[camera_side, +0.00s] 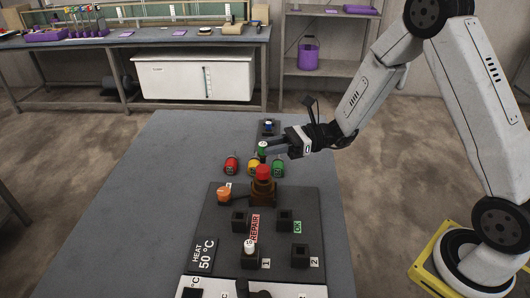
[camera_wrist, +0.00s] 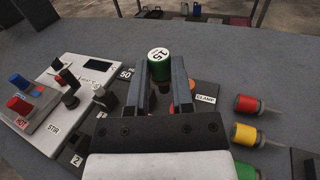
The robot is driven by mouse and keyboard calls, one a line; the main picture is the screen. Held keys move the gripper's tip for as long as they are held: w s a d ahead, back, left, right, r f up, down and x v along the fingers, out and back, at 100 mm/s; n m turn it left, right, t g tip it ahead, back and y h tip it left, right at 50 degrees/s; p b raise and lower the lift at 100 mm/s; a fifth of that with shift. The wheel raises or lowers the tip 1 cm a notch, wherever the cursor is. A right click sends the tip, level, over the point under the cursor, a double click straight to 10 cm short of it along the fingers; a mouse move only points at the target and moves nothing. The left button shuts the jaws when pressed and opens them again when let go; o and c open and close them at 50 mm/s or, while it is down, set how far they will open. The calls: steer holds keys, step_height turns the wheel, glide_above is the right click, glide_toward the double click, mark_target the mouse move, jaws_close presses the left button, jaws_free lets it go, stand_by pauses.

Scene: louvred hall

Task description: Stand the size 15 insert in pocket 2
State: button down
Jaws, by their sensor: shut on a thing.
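The size 15 insert (camera_wrist: 158,68), green with a white top marked 15, is upright between my gripper's fingers. It also shows in the side view (camera_side: 263,149), held above the table. My gripper (camera_side: 270,149) is shut on it, and in the wrist view its two fingers (camera_wrist: 160,82) flank it. Pocket 2 (camera_side: 301,255) is a black square block with a 2 label, at the front right of the dark board; it looks empty. Pocket 1 (camera_side: 250,261), left of it, holds a white-topped insert (camera_side: 249,247).
Two more black pockets, near the REPAIR (camera_side: 240,221) and OK (camera_side: 285,220) labels, stand behind. A red-topped brown post (camera_side: 263,189) and an orange knob (camera_side: 224,194) rise at the board's back. Red (camera_side: 231,166), yellow (camera_wrist: 245,134) and green pieces lie behind the board. A blue insert (camera_side: 268,126) stands farther back.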

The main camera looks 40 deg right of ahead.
steer(key=s+a+r+n+g+y, duration=0.1)
steer(key=s+a+n+g, duration=0.2)
steer(key=s, duration=0.6)
steer(key=s+a+r+n+g, duration=0.2)
steer(key=s+g, duration=0.3)
steer(key=s, duration=0.3)
steer(key=shift+d+f, duration=0.1)
steer(key=shift+f, duration=2.65)
steer(key=shift+f, duration=0.2)
steer(key=shift+f, duration=3.2)
steer(key=shift+f, duration=1.2)
steer(key=shift+c, duration=2.1)
jaws_free()
steer(key=shift+w, duration=0.1)
steer(key=shift+w+d+r, duration=0.1)
steer(key=shift+d+r, duration=1.7)
